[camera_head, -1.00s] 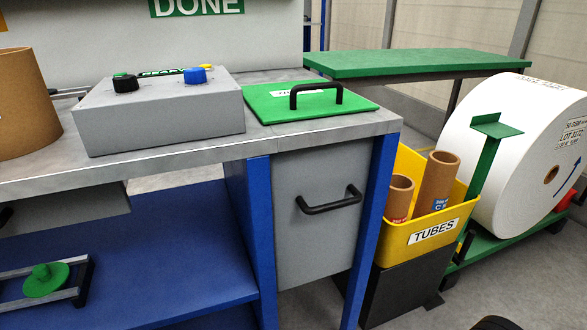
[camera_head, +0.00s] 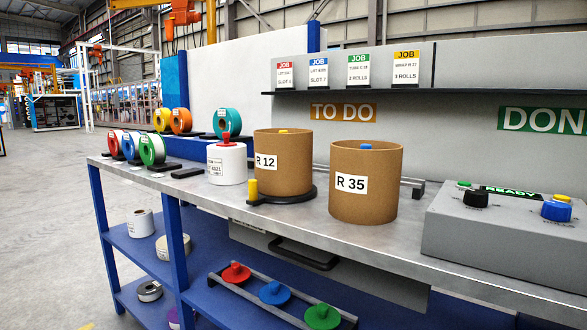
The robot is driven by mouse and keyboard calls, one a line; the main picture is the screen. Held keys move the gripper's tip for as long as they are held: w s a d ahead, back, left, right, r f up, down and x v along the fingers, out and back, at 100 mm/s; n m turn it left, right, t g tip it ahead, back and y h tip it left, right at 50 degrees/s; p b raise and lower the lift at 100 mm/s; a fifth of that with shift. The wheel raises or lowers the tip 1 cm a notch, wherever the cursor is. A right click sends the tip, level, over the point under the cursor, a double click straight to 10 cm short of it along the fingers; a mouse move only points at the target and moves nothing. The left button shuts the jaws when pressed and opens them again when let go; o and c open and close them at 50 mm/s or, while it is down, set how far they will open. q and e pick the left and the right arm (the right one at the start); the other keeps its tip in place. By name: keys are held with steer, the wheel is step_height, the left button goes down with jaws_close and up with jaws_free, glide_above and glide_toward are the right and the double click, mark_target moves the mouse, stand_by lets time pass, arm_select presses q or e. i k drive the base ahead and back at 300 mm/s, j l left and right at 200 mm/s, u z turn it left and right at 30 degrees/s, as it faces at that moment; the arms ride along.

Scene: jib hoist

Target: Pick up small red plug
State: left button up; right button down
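A red plug (camera_head: 236,273) with a round flange and a short knob sits at the left end of a grey rail rack (camera_head: 285,291) on the blue lower shelf. A blue plug (camera_head: 274,292) and a green plug (camera_head: 322,316) sit beside it in the same rack. Another small red piece (camera_head: 226,139) stands on top of a white roll (camera_head: 227,165) on the table; I cannot tell whether it is a plug. Neither of my grippers is in view.
Two brown rolls, R 12 (camera_head: 283,180) and R 35 (camera_head: 364,190), stand on the grey tabletop (camera_head: 300,222). A drawer with a black handle (camera_head: 303,254) hangs above the rack. A grey control box (camera_head: 510,240) stands at right. Open floor (camera_head: 45,200) lies left.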

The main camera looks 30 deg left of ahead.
mark_target(226, 135)
steer(key=j+u, duration=0.1)
steer(key=u, duration=1.15)
